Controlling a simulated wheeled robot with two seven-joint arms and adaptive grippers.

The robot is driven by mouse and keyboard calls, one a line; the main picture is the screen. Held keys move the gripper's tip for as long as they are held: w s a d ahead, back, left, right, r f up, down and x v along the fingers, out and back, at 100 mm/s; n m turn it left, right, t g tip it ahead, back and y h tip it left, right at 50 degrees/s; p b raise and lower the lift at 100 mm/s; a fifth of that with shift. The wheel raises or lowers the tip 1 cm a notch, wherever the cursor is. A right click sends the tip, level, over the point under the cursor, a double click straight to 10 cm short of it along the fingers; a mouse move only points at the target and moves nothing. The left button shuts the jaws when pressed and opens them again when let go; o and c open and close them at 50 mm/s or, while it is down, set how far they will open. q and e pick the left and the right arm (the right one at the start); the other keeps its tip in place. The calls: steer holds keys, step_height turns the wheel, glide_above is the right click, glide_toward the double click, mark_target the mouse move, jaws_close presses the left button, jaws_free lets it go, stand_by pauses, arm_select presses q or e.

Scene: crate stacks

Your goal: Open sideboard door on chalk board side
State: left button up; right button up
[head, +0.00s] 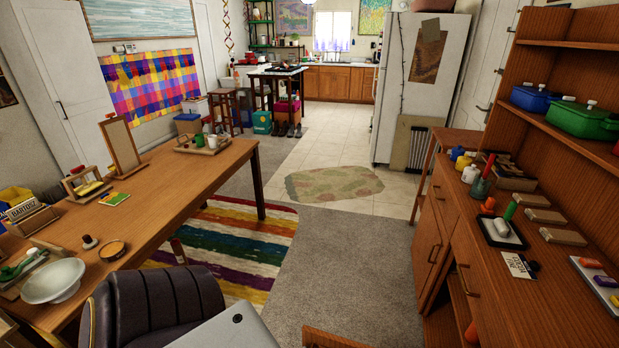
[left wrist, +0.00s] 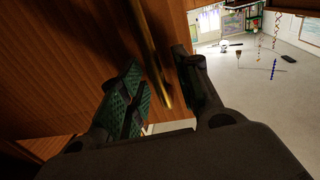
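In the left wrist view, a brass bar handle (left wrist: 153,50) stands off a brown wood panel (left wrist: 60,60). My left gripper (left wrist: 162,97) has its fingers apart, one on each side of the bar. The green ribbed pad of the left finger shows, with a gap to the bar. Contact with the right finger is unclear. My left gripper does not show in the head view. My right gripper is in neither view. I cannot pick out a chalk board with certainty.
A long wooden table (head: 185,185) with small items stands at left, a dark chair (head: 150,305) in front. Carpet (head: 345,255) between table and sideboard is clear. Pots, bottles and blocks sit on the sideboard's top and shelf. A white fridge (head: 415,95) stands behind.

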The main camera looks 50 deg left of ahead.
arm_select(q)
steer(key=v, duration=0.8)
steer(key=shift+d+f, duration=0.15)
steer(key=shift+d, duration=0.15)
steer(key=shift+s, duration=0.15)
steer(key=shift+x, duration=4.25)
steer(key=shift+s+a, duration=0.15)
